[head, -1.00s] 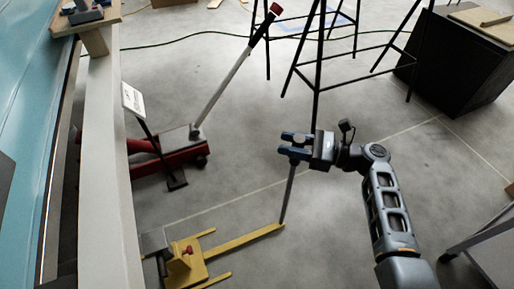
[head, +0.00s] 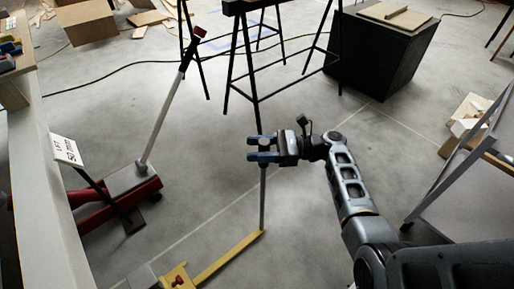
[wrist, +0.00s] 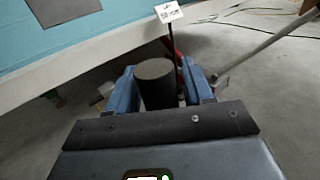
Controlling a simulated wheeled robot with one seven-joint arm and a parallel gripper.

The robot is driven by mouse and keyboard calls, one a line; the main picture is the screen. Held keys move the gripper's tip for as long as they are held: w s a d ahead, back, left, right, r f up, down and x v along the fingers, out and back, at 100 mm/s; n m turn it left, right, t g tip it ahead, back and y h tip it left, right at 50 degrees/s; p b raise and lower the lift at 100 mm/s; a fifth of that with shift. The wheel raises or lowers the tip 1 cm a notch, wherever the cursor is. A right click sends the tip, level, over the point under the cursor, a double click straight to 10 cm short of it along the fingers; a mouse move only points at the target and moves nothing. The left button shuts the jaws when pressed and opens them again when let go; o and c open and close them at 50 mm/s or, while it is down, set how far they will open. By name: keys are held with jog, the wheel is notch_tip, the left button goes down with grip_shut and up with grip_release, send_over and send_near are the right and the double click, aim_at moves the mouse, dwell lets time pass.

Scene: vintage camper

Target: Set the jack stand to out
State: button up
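The yellow jack stand (head: 178,277) is on the floor at the bottom of the head view, partly cut off by the frame edge. A yellow bar (head: 228,256) runs from it to the right, and an upright grey rod (head: 262,200) stands at the bar's far end. My gripper (head: 262,150) is at the top of this rod. In the wrist view, the rod's dark round top (wrist: 155,70) sits between the two blue fingers, close to both. The fingers look shut on it.
A red floor jack (head: 118,203) with a long pale handle (head: 165,115) stands to the left, beside a white sign (head: 67,150) on a post. A grey panel (head: 470,185) is at right.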

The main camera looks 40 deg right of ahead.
jog(key=shift+o, duration=0.5)
jog(key=p+v, duration=0.1)
jog(key=v, duration=0.6)
jog(key=shift+s+d, duration=0.25)
jog(key=shift+d, duration=0.05)
